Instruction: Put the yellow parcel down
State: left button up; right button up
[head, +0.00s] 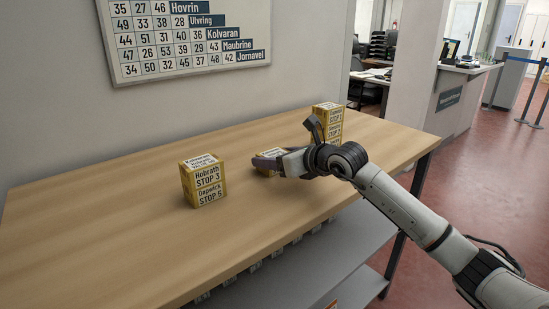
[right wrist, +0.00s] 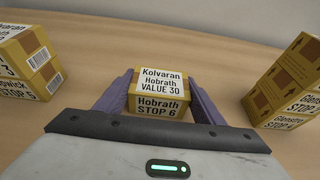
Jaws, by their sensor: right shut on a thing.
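The yellow parcel (head: 269,151) has white labels and sits between the fingers of my right gripper (head: 266,161), at the middle of the wooden table. In the right wrist view the parcel (right wrist: 158,84) reads "Kolvaran Hobrath VALUE 30" and "Hobrath STOP 6". The purple fingers of my right gripper (right wrist: 160,98) are shut on its two sides. The parcel is at or close to the table top; its underside is hidden, so I cannot tell whether it touches. My left gripper is out of view.
A yellow parcel stack (head: 203,181) stands to the left, marked STOP 3 and STOP 5. Another stack (head: 328,119) stands at the back right, partly behind my arm. The table (head: 110,235) is bare at the front left. A number board (head: 185,35) hangs on the wall.

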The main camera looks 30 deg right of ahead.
jog(key=shift+r, duration=0.1)
jog(key=o, duration=1.2)
jog(key=shift+c, duration=0.2)
jog(key=shift+r, duration=0.1)
jog(key=b+v, duration=0.1)
jog(key=v, duration=0.9)
jog(key=shift+s, duration=0.45)
jog(key=shift+s+r, duration=0.25)
jog(key=shift+s, duration=0.25)
